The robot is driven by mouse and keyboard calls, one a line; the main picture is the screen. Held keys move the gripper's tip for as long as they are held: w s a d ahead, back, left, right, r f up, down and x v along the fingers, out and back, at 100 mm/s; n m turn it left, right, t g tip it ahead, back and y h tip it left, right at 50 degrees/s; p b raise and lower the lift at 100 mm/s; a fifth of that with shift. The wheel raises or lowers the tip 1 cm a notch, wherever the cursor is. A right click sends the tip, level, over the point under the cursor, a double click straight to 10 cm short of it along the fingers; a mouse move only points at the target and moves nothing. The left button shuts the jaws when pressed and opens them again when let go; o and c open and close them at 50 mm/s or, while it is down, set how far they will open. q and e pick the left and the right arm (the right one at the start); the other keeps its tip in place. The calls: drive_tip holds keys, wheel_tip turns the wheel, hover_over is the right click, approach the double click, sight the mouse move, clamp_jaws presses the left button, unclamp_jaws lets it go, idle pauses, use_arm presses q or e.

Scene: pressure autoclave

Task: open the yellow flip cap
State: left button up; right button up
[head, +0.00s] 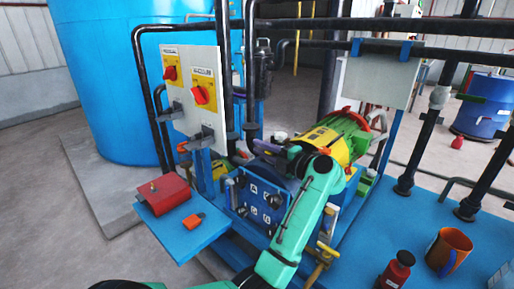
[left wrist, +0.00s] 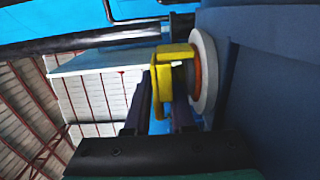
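The yellow flip cap (left wrist: 172,52) shows in the left wrist view as a bent yellow bracket in front of a round pale flange with an orange ring. My left gripper (left wrist: 160,112) has its two dark purple fingers apart, with a gap between them. The lower end of the yellow cap hangs at this gap; I cannot tell whether it touches a finger. In the head view, my left gripper (head: 266,147) is at the machine beside the blue panel, and I cannot make out the cap there. My right gripper is not in view.
A green and yellow motor (head: 340,136) stands just right of my left gripper. A blue switch panel (head: 262,208) is below it. Dark pipes and grey control boxes (head: 192,88) stand behind. A red bottle (head: 397,270) and an orange mug (head: 448,250) stand at the lower right.

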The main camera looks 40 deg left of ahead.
use_arm(q)
drive_tip(key=shift+d, duration=0.15)
drive_tip(key=shift+c, duration=0.3)
clamp_jaws()
drive_tip(key=shift+r, duration=0.1)
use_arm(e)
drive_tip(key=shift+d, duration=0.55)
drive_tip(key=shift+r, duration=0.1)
